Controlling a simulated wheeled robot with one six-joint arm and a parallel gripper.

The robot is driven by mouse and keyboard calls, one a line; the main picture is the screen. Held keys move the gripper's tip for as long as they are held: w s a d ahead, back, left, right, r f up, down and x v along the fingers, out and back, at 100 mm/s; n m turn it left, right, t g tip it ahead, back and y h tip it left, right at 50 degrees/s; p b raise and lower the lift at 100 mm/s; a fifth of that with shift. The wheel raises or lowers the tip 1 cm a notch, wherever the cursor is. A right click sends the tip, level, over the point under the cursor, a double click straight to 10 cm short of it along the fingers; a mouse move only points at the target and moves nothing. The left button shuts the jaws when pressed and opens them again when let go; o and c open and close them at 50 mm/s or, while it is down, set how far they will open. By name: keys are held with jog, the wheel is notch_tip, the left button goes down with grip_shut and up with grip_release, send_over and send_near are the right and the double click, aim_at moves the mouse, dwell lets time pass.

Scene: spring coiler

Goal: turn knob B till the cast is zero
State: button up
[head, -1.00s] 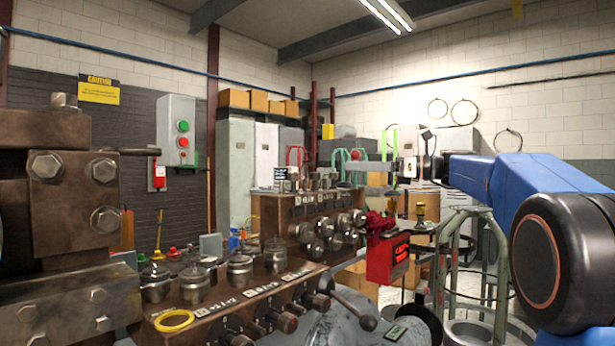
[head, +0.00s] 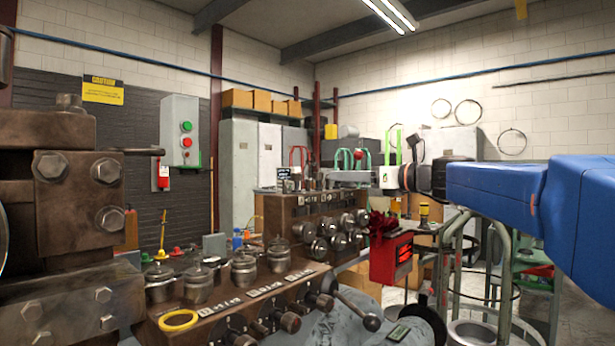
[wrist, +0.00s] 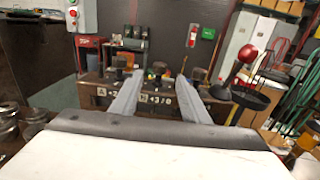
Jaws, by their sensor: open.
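A brown block (head: 285,222) stands mid-picture in the head view, with small dark knobs along its top and white labels on its front edge. In the wrist view the same kind of labelled face (wrist: 205,108) shows; one label (wrist: 155,99) appears to read B. A dark knob (wrist: 160,69) above it shows between the fingertips, apart from both. My gripper (wrist: 160,78) is open, its two grey fingers pointing at the row of knobs. In the head view my gripper (head: 338,177) reaches left over the block. I cannot read the cast.
A nearer brown console (head: 190,331) with lidded metal pots and a yellow ring stands at lower left. A red box (head: 390,258) is right of the block. In the wrist view a red ball (wrist: 263,66) stands close right of the fingers.

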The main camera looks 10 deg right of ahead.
aim_at(318, 181)
jog(key=x, duration=1.3)
jog(key=shift+w+a, duration=0.2)
jog(key=shift+w, duration=0.05)
jog(key=c, duration=1.1)
